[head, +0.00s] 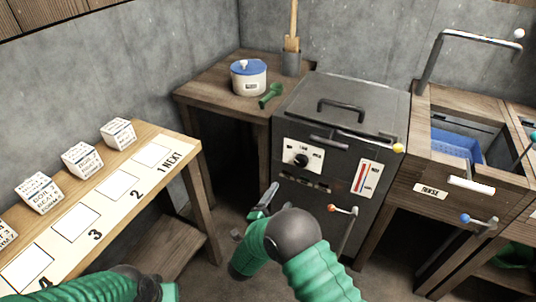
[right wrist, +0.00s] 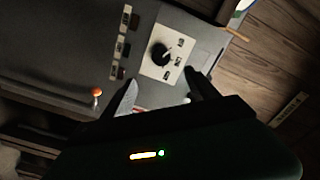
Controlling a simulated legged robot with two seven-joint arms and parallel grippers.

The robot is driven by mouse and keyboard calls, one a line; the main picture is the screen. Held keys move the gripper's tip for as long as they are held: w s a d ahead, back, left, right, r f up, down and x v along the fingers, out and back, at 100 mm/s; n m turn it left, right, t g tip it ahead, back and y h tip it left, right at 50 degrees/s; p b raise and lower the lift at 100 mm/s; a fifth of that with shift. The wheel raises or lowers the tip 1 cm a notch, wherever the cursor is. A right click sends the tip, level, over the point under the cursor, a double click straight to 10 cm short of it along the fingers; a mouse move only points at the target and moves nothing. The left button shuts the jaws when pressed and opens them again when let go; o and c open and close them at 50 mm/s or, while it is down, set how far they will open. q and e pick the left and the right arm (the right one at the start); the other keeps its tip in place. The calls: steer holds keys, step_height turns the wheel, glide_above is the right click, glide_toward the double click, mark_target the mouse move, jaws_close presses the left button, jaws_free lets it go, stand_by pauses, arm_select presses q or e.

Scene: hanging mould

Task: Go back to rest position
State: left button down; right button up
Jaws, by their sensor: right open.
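My right gripper (head: 254,213) is open and empty in front of the dark grey boiler-like machine (head: 340,110), low at its left side. In the right wrist view the two fingers of the right gripper (right wrist: 163,94) stand apart. Beyond them are the machine's front, its black dial (right wrist: 161,54) on a white plate, and an orange-tipped lever (right wrist: 96,93). The dial also shows in the head view (head: 301,160). Part of my left arm (head: 90,290) shows at the bottom left of the head view; its gripper is out of frame.
A wooden table (head: 190,150) with numbered squares and several labelled white boxes (head: 82,160) stands at left. A blue-lidded pot (head: 248,78) and a green scoop (head: 270,95) sit on the back counter. A sink with a blue basket (head: 456,146) and a tap (head: 470,38) is at right.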

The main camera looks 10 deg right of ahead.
steer(key=s+d+r+n+g+y+p, duration=0.1)
steer(key=s+d+n+g+y, duration=0.25)
steer(key=s+n, duration=0.4)
steer(key=s+d+r+n+g+y, duration=0.1)
steer(key=s+d+n+g+y, duration=0.3)
steer(key=s, duration=0.7)
steer(key=s+n+g+y+p, duration=0.1)
steer(key=s+n+g+y, duration=0.2)
steer(key=s+n+g, duration=0.35)
step_height(320, 180, up, 25)
steer(key=s+t+p, duration=0.1)
steer(key=s+p, duration=0.1)
steer(key=p, duration=2.2)
steer(key=shift+s+t+p, duration=0.15)
steer(key=shift+t+p, duration=0.15)
steer(key=shift+r+h, duration=0.1)
steer(key=shift+h, duration=0.15)
